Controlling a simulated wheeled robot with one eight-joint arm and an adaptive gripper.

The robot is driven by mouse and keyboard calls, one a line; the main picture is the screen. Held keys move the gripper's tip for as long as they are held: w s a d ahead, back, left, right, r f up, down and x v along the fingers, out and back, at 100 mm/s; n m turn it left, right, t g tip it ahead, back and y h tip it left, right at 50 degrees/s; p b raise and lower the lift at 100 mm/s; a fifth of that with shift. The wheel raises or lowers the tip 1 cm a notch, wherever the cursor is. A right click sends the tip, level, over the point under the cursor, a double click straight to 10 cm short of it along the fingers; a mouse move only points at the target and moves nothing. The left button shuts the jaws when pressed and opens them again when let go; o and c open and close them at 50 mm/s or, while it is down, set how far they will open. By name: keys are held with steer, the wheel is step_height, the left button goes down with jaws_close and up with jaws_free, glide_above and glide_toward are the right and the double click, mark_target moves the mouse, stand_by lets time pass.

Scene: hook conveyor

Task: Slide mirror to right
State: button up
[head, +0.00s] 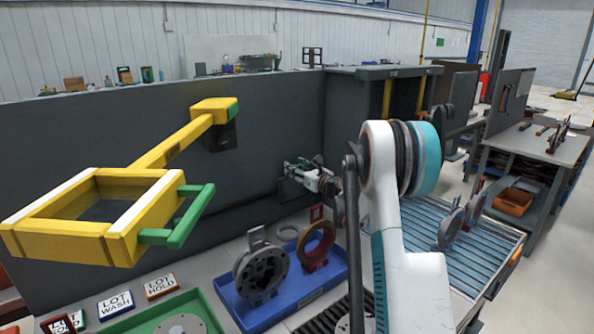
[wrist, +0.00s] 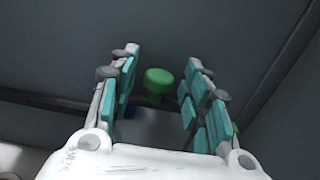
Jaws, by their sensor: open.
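A yellow frame (head: 125,236) with white strips and a grey inner panel hangs at the left of the head view; it looks like the mirror. A yellow arm (head: 178,143) joins it to a mount on the dark wall, and a green handle (head: 190,218) sticks out on its right side. My gripper (head: 290,170) is well to the right of the frame, close to the dark wall. In the wrist view my gripper (wrist: 161,60) is open, with a green knob (wrist: 158,79) showing between the fingers. Whether the fingers reach around the knob I cannot tell.
The dark wall (head: 70,135) runs behind. Below are a blue tray (head: 300,300) with round parts, a green tray (head: 205,310) and several lot signs (head: 115,304). A roller conveyor (head: 490,252) lies to the right. Open air separates the frame from my gripper.

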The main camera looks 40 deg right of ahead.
jaws_close()
steer(key=shift+d, duration=2.05)
steer(key=shift+c, duration=1.7)
jaws_free()
steer(key=shift+r, duration=0.1)
steer(key=o, duration=0.3)
steer(key=shift+d, duration=0.15)
steer(key=shift+o, duration=0.2)
steer(key=s, duration=1.2)
